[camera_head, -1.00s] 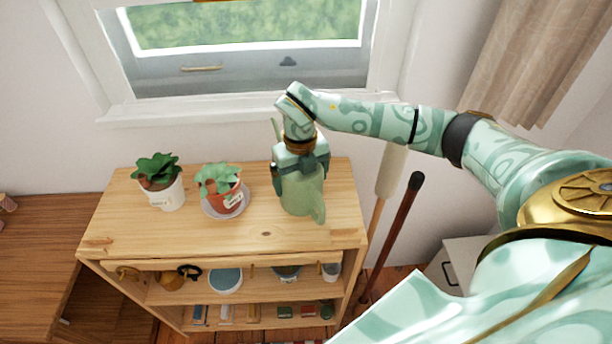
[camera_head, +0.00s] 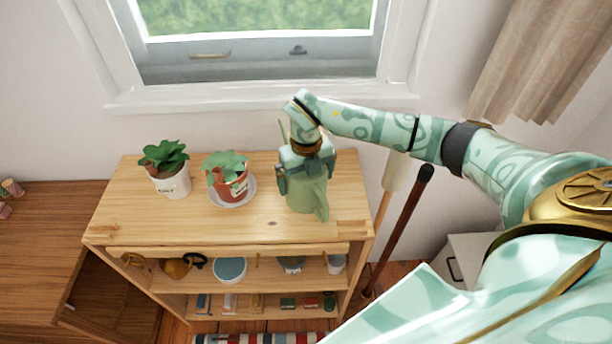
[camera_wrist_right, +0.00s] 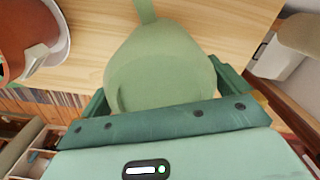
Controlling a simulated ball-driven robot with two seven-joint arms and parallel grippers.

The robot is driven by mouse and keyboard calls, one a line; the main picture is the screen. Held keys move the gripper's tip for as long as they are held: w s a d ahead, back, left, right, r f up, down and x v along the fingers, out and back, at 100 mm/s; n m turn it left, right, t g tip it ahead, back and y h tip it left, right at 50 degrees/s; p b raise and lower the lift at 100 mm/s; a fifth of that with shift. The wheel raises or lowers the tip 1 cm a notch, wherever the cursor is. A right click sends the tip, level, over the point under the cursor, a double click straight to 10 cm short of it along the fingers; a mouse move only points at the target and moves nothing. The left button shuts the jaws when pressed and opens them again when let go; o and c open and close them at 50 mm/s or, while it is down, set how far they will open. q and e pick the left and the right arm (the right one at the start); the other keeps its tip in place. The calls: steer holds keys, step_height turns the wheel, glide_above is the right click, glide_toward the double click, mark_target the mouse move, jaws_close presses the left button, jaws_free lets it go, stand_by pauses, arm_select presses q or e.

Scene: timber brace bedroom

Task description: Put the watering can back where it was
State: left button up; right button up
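The green watering can (camera_head: 303,198) is upright at the right part of the wooden shelf unit's top (camera_head: 255,225). Its spout points toward the front. My right gripper (camera_head: 306,172) is over it from above, with one finger on each side of its body. In the right wrist view the can (camera_wrist_right: 155,62) fills the space between the fingers of the gripper (camera_wrist_right: 162,88), and both fingers appear to touch it. I cannot tell whether its base rests on the wood or hangs just above. My left gripper is not in view.
A potted plant in a white pot (camera_head: 172,185) and one in a terracotta pot (camera_head: 233,187) on a saucer (camera_head: 236,202) stand left of the can. The window sill (camera_head: 250,98) is behind. A dark pole (camera_head: 400,225) leans right of the shelf. The top's front is clear.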

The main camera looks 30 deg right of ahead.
step_height(320, 180, up, 12)
steer(key=shift+r+p, duration=0.15)
steer(key=shift+p, duration=0.8)
